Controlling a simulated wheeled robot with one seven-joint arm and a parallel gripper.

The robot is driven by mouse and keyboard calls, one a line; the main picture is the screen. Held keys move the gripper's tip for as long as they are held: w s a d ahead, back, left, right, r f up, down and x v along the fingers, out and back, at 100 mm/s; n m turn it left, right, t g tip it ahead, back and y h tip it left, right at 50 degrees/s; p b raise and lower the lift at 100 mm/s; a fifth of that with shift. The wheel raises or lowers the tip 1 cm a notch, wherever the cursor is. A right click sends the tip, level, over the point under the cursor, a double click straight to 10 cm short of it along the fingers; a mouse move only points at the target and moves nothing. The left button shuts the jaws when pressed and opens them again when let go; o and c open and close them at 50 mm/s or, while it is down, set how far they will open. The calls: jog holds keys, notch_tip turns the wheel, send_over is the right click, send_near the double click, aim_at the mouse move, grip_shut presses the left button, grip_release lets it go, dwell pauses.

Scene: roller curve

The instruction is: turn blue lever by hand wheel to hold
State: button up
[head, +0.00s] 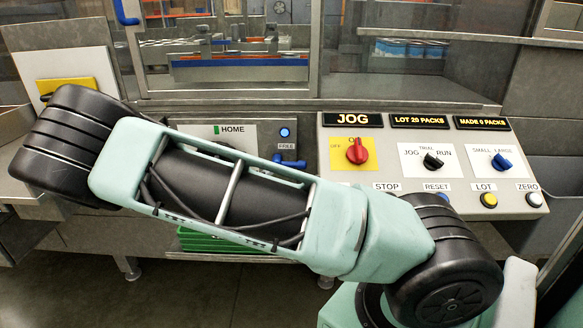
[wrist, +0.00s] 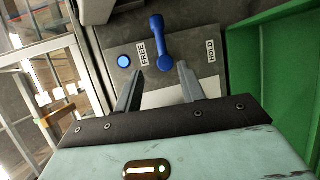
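The blue lever (wrist: 158,40) lies on the grey panel, between the FREE label (wrist: 142,53) and the HOLD label (wrist: 210,51) in the wrist view. It runs nearly straight up and down in that picture, with its lower rounded end closest to my gripper (wrist: 160,72). My gripper is open, one finger on each side of that lower end; I cannot tell whether they touch it. In the head view the lever (head: 290,162) shows just below the FREE label, partly behind my arm. My gripper and the HOLD label are hidden there. I cannot make out a hand wheel.
A blue button (head: 285,132) sits above FREE. A console (head: 450,140) with a red knob (head: 357,151) and black and blue switches stands to the right. A green crate (wrist: 270,60) borders the wrist view's right side. A yellow-plated switch (head: 66,87) is at left.

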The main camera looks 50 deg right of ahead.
aim_at(289, 165)
jog(key=x, duration=1.5)
jog(key=shift+d, duration=0.2)
grip_shut()
